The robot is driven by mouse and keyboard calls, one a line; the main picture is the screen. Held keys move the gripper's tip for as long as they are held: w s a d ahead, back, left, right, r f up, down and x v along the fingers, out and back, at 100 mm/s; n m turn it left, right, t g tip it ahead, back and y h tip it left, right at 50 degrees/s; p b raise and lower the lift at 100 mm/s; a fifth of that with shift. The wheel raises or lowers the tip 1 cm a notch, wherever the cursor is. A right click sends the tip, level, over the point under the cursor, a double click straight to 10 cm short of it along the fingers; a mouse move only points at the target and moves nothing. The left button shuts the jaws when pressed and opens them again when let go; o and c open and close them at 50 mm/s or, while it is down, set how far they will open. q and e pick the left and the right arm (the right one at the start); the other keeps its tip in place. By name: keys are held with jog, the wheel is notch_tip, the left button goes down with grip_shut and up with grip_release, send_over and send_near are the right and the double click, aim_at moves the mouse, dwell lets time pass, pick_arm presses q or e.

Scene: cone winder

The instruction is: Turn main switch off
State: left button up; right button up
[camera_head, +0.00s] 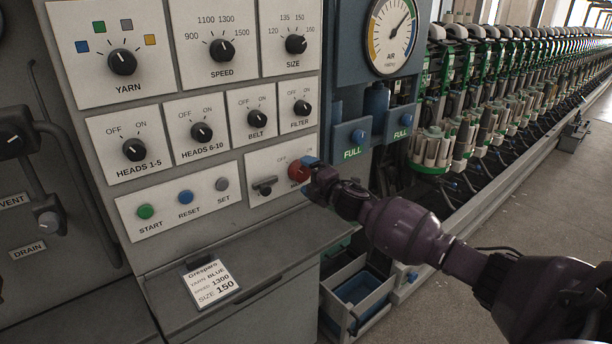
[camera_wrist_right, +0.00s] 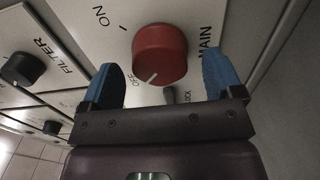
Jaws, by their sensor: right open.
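The red main switch knob (camera_head: 297,172) is at the lower right of the control panel, partly hidden by my right gripper (camera_head: 312,168). In the right wrist view the red knob (camera_wrist_right: 160,50) is between and just beyond the blue fingertips of my right gripper (camera_wrist_right: 165,78). The fingers are open, with a gap on both sides of the knob. Its white mark points down and slightly left, away from the ON tick at upper left. My left gripper is not in view.
A small dark lock lever (camera_head: 265,186) sits left of the red knob. The FILTER knob (camera_head: 302,108) is above it. The START button (camera_head: 145,212) and other knobs are further left. A ledge with a settings card (camera_head: 213,283) juts out below. An open drawer (camera_head: 358,300) stands lower right.

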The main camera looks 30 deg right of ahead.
jog(key=s, duration=0.9)
jog(key=shift+s+d, duration=0.35)
jog(key=shift+d, duration=0.05)
jog(key=s+a+f+m+g, duration=0.2)
jog(key=s+a+f+m, duration=0.3)
jog(key=s+f, duration=0.3)
jog(key=s+a+f+m+g+h, duration=0.1)
jog(key=s+a+f+m+g, duration=0.1)
jog(key=s+a+f+m, duration=0.4)
jog(key=s+a+f+m+g, duration=0.2)
jog(key=s+a+f+m, duration=0.4)
jog(key=s+f, duration=0.6)
jog(key=shift+s+a+m+h, duration=0.25)
jog(key=shift+s+m+h, duration=0.2)
jog(key=shift+s, duration=0.4)
